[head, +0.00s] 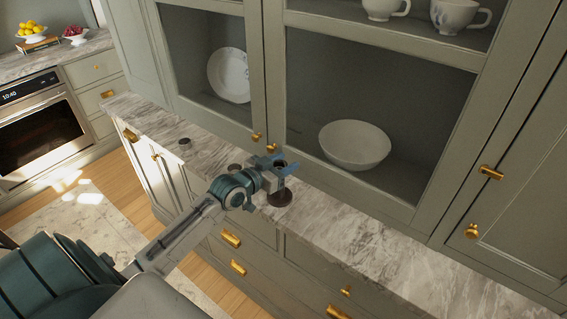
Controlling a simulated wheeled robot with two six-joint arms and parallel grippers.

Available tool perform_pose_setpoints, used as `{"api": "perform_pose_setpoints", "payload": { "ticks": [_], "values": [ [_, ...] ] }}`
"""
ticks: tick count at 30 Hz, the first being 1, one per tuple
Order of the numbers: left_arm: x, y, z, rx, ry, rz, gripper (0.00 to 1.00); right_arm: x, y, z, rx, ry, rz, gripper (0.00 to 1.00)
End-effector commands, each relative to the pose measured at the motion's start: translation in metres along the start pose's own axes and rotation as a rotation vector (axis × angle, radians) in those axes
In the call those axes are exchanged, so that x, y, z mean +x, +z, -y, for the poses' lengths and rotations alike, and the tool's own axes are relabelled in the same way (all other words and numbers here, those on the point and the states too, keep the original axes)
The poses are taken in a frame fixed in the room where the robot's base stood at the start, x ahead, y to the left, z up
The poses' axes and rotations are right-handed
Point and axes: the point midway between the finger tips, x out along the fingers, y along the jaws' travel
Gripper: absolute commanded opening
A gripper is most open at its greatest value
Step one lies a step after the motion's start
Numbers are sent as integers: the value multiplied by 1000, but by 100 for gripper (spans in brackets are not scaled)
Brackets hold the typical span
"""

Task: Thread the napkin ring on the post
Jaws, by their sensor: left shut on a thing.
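My left gripper (281,168) is over the marble counter in the middle of the head view. It is shut on a small dark ring-like thing, taken as the napkin ring (280,163), partly covered by the fingers. Just below it, a dark brown round base (279,199) stands on the counter, taken as the foot of the post. The post itself is mostly hidden by the gripper. I cannot tell whether the ring is around the post or above it. My right gripper is not in view.
Two other dark round pieces lie on the marble counter (370,240), one (235,168) beside my gripper and one (184,141) farther left. A glass-fronted cabinet (425,205) with a white bowl (354,145) stands close behind. The counter's right part is clear.

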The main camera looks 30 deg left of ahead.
Motion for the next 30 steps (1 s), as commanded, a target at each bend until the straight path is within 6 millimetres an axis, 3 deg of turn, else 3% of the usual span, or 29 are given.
{"api": "perform_pose_setpoints", "payload": {
  "ticks": [27, 28, 30],
  "values": [
    [2, 16, 0, 0, 0, 0, 20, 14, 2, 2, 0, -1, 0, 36],
    [2, 16, 0, 0, 0, 0, 48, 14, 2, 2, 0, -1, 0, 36],
    [2, 16, 0, 0, 0, 0, 61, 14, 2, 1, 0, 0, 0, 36]
  ]
}}
